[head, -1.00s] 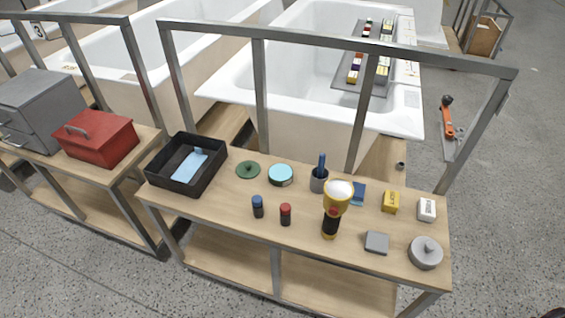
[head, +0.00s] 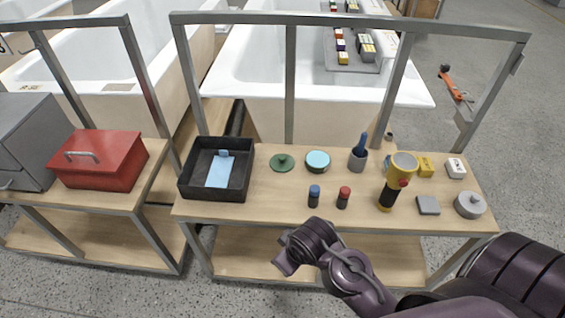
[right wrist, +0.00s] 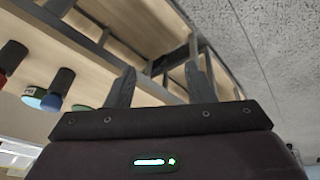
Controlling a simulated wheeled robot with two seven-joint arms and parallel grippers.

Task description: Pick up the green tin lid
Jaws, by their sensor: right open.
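The green tin lid (head: 282,163) is a flat dark green disc with a small knob. It lies on the wooden bench top, between the black tray and the round tin with a light blue top (head: 318,161). My right gripper (head: 284,262) is in front of the bench's near edge, short of the lid and apart from it. In the right wrist view its two fingers (right wrist: 160,88) are spread with nothing between them. A small green patch (right wrist: 80,107) there may be the lid, mostly hidden. My left gripper is not in view.
The black tray (head: 184,181) is left of the lid. A torch (head: 389,190) and blue-handled cup (head: 358,159) stand to the right. A metal rail (head: 350,19) spans above the bench's back.

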